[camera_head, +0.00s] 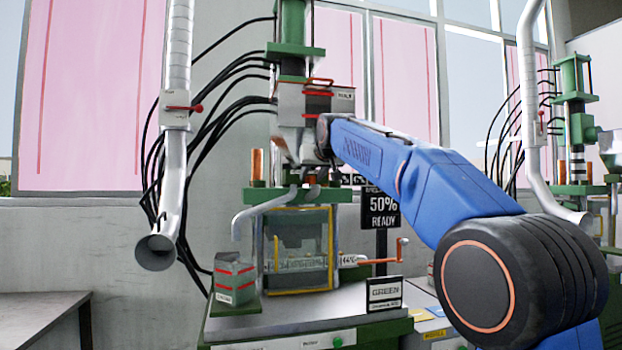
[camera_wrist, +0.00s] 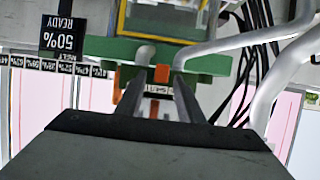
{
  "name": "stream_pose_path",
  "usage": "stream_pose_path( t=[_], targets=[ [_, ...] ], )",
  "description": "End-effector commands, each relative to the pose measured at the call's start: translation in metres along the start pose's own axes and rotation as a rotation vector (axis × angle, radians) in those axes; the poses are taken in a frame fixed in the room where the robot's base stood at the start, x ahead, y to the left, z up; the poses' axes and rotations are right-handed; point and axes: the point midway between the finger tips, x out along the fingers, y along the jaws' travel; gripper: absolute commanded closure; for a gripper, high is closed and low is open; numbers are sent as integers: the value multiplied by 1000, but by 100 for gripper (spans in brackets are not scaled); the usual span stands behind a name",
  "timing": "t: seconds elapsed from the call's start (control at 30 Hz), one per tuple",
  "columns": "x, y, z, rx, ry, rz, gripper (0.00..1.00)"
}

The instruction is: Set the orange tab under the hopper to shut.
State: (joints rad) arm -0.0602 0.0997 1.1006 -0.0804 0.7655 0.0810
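The grey hopper (camera_head: 303,103) with red bands stands on the green press in the head view. Below it, a small orange-red part (camera_head: 311,180) shows, partly hidden around my wrist. In the wrist view, which is upside down, the orange tab (camera_wrist: 161,74) appears beyond and between the fingertips of my gripper (camera_wrist: 160,88). A small white label lies close to it, too small to read surely. My fingers stand apart with a gap between them. I cannot tell whether either finger touches the tab. In the head view the fingers are hard to make out.
Grey pipes (camera_head: 262,207) curve from the green plate (camera_wrist: 212,62) close to my fingers. A glazed yellow-framed box (camera_head: 299,250) sits below. A sign (camera_head: 383,207) reads 50% READY. Black hoses hang at left. A grey-green box (camera_head: 234,277) stands on the bench.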

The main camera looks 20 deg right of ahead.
Motion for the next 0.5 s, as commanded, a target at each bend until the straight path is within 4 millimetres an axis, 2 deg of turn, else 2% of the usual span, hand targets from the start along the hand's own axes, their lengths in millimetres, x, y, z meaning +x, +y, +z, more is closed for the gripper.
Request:
stream_pose_path(
  t=[0.5],
  targets=[
    [-104,0,0,0,2,0,66]
  ],
)
